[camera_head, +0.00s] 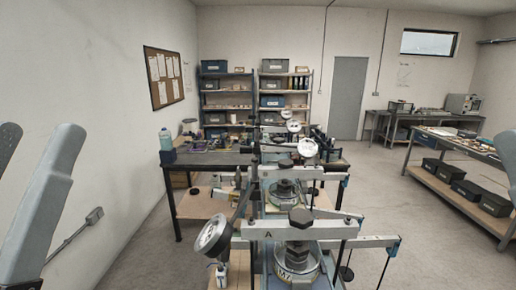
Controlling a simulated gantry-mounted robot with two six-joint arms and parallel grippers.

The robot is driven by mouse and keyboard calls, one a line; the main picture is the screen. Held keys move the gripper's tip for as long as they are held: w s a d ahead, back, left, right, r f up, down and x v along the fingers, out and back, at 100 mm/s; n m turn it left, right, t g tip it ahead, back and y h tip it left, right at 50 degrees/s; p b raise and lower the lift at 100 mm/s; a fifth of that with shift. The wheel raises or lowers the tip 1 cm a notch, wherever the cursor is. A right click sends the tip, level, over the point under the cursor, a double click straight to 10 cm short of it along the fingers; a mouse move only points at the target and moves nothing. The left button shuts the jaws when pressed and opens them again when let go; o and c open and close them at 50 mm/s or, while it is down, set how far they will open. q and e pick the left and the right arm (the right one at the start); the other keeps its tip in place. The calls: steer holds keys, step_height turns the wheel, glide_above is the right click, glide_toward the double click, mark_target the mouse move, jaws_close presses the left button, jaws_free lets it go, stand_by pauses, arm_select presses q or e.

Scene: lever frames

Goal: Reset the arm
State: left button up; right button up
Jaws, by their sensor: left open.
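My left gripper (41,128) is raised at the left edge, its two grey fingers apart and nothing between them. It is clear of the lever frames, with the white wall behind it. A grey part of my right arm or gripper (508,160) shows at the right edge, mostly cut off. The nearest lever frame has a pale lever arm (300,230) marked "A", running across the picture. A dark knob (301,218) stands above its round cell (297,262). A white dial gauge (213,234) is tilted at its left. Another lever arm (290,172) lies behind.
Several more lever frames and gauges recede behind. A dark side table (178,203) with a blue bottle (166,140) stands left. Shelves (226,97) stand at the back. A workbench (478,154) with black bins below stands right. The floor (385,215) between is clear.

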step_height(320, 180, up, 23)
steer(key=p, duration=1.9)
steer(key=shift+p, duration=0.4)
stand_by(1.6)
